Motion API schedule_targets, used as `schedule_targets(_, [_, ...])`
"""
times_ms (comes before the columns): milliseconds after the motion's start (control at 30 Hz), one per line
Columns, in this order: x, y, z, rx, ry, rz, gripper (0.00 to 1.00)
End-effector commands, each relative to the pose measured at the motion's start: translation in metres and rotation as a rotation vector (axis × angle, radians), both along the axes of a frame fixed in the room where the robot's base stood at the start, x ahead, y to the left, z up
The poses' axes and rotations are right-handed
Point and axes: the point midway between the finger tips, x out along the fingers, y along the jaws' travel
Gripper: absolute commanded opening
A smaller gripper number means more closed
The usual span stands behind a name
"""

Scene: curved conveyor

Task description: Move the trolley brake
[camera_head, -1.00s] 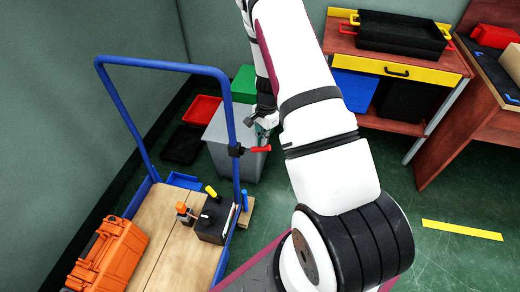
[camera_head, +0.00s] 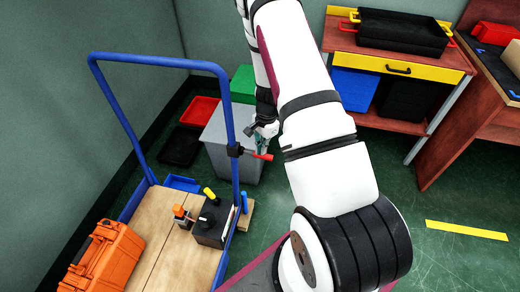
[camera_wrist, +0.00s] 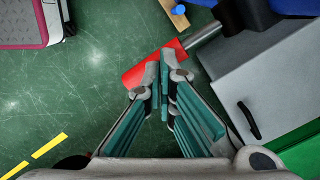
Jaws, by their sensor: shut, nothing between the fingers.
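The trolley (camera_head: 150,222) has a wooden deck and a tall blue tube handle (camera_head: 140,60) on the left. The brake is a red lever (camera_head: 263,157) on a black clamp (camera_head: 235,151) on the handle's right upright. In the wrist view the red lever (camera_wrist: 137,74) joins a grey rod (camera_wrist: 203,36) running to the upper right. My gripper (camera_head: 262,146) is at the lever, partly hidden by my arm. In the wrist view my gripper's (camera_wrist: 164,58) fingertips are together and overlap the lever in the picture, with nothing between them. Whether they touch it is unclear.
An orange case (camera_head: 105,262) and a black box (camera_head: 211,222) stand on the deck. A grey bin (camera_head: 218,140) stands just behind the lever and shows at the right in the wrist view. Workbenches (camera_head: 405,68) stand at the back right. The floor (camera_head: 440,200) at the right is open.

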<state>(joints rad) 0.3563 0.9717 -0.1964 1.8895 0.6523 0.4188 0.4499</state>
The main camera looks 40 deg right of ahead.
Motion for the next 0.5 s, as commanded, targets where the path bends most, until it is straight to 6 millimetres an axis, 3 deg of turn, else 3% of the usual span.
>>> schedule_targets(500, [0.0007,-0.0077,0.0025,-0.002,-0.002,-0.002,0.0])
